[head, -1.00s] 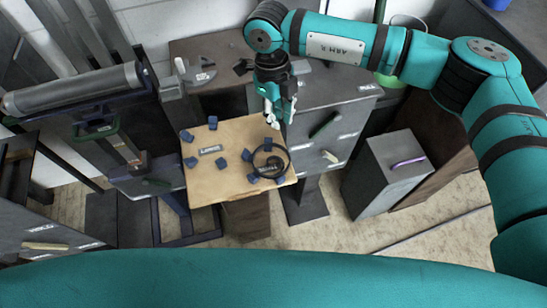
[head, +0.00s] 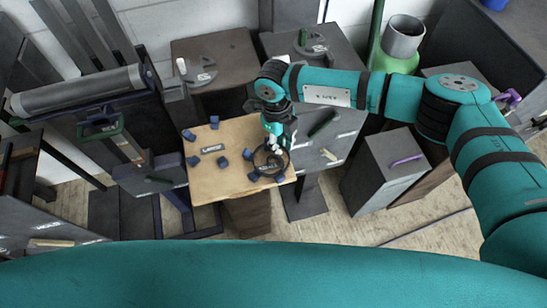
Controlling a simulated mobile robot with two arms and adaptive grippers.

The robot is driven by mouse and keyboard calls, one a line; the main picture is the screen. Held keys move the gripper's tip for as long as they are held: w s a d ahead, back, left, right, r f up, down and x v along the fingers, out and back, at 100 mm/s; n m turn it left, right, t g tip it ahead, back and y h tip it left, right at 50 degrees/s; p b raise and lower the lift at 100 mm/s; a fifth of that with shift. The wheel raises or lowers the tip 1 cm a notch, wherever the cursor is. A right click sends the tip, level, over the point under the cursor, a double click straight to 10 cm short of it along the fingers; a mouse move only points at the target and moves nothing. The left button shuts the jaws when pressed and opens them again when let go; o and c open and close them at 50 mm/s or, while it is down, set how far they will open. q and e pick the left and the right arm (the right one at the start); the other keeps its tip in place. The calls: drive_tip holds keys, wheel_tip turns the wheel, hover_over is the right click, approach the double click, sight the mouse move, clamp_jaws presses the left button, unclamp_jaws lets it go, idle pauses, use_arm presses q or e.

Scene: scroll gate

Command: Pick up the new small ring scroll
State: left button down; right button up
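A thin dark ring (head: 257,163), seemingly the ring scroll, lies at the right front of the wooden table top (head: 220,185). A small dark part shows inside the ring, too small to make out. My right gripper (head: 275,147) points down over the back part of the ring. Its light fingertips overlap the ring in this view. I cannot tell whether they touch it or how far apart they are. My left gripper is not in view.
Several blue blocks (head: 222,162) stand on the table top around a small label plate (head: 213,149). Grey cabinets (head: 335,125) stand close behind on the right. A grey box with a purple handle (head: 405,160) is farther right. The table's front left is clear.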

clamp_jaws()
drive_tip(key=shift+r, duration=0.1)
